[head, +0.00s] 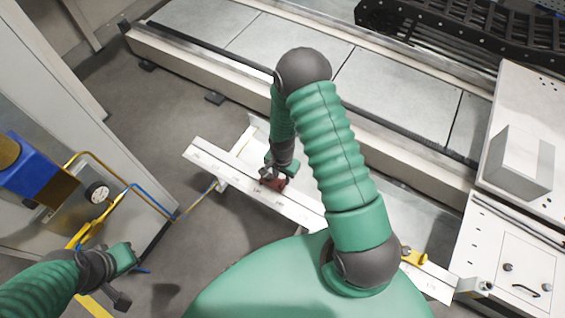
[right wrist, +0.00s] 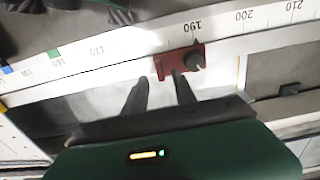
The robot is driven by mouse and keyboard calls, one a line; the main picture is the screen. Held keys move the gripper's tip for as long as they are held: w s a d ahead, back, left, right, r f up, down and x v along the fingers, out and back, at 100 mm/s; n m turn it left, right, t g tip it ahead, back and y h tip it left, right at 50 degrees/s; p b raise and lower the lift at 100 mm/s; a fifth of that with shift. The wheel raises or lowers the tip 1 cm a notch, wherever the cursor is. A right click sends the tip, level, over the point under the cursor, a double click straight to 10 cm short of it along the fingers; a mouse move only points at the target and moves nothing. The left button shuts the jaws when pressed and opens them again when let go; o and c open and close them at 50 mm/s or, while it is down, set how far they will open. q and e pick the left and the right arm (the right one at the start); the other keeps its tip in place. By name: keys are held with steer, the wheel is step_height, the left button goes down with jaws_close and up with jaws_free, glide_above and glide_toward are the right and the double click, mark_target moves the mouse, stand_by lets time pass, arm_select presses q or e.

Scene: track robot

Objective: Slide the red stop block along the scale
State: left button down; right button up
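The red stop block (right wrist: 165,67) with a dark knob sits on the white scale rail (right wrist: 110,78), just below the printed 190, in the right wrist view. In the head view the block (head: 272,185) is partly covered by my right gripper (head: 280,167). My right gripper (right wrist: 160,80) is open, its two dark fingers apart. The right finger's tip overlaps the block's lower edge; the left finger is left of the block. I cannot tell whether they touch it. My left gripper (head: 124,280) is at the lower left, away from the rail; its opening is unclear.
A yellow part (head: 418,258) is at the rail's right end, beside a white cabinet (head: 510,255). A gauge (head: 97,193) and blue unit (head: 28,165) stand at left. A long track bed (head: 290,45) runs behind.

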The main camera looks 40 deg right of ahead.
step_height(320, 180, up, 12)
steer(key=p, duration=0.3)
steer(key=shift+d+r, duration=0.2)
